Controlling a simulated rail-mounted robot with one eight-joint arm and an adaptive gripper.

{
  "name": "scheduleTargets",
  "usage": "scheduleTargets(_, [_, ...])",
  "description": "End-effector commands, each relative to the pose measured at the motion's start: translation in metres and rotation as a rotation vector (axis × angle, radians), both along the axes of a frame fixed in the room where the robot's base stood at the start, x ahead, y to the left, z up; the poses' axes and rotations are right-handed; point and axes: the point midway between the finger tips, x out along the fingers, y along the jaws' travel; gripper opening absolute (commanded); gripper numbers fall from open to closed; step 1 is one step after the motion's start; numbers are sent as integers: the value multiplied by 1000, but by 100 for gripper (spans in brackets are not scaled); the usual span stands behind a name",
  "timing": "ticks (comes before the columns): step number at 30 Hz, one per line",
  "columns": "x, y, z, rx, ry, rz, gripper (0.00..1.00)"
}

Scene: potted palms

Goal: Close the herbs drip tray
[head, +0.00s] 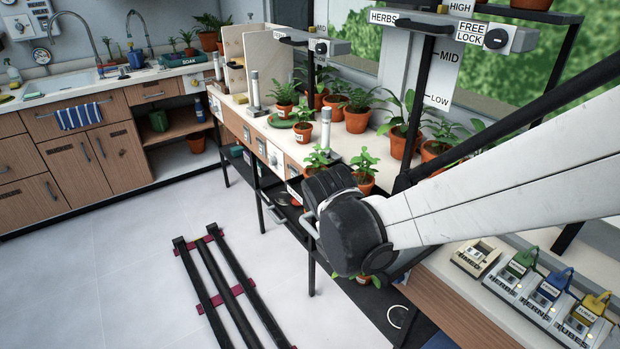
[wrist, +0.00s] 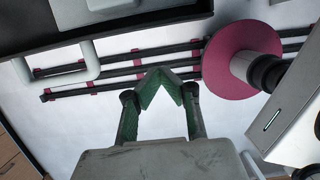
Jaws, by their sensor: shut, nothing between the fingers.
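In the wrist view my gripper (wrist: 162,78) has its two green-padded fingers meeting at the tips, with nothing between them. A dark tray (wrist: 150,27) spans the upper left of that view, and a pale loop handle (wrist: 92,67) juts from its near side. The fingertips are apart from the handle, to its right. In the head view a pale handle (head: 308,224) shows at the bench front beside my dark wrist link, which hides my fingers and much of the tray area. A HERBS label (head: 383,17) is on the rack above. I cannot read a label on the tray.
Potted plants (head: 357,112) crowd the white bench top. A black bench leg (head: 311,277) stands near the handle. The pale floor (head: 120,260) left of my rails is clear.

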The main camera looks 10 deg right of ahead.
Motion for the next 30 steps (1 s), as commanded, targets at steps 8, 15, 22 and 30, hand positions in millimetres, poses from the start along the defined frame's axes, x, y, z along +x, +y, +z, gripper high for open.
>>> scheduleTargets(8, [13, -26, -16, 0, -1, -4, 0])
scheduleTargets(15, [19, -38, -15, 1, -1, -1, 0])
scheduleTargets(22, [20, -39, -15, 0, -1, 0, 0])
scheduleTargets(30, [22, -39, -15, 0, -1, 9, 0])
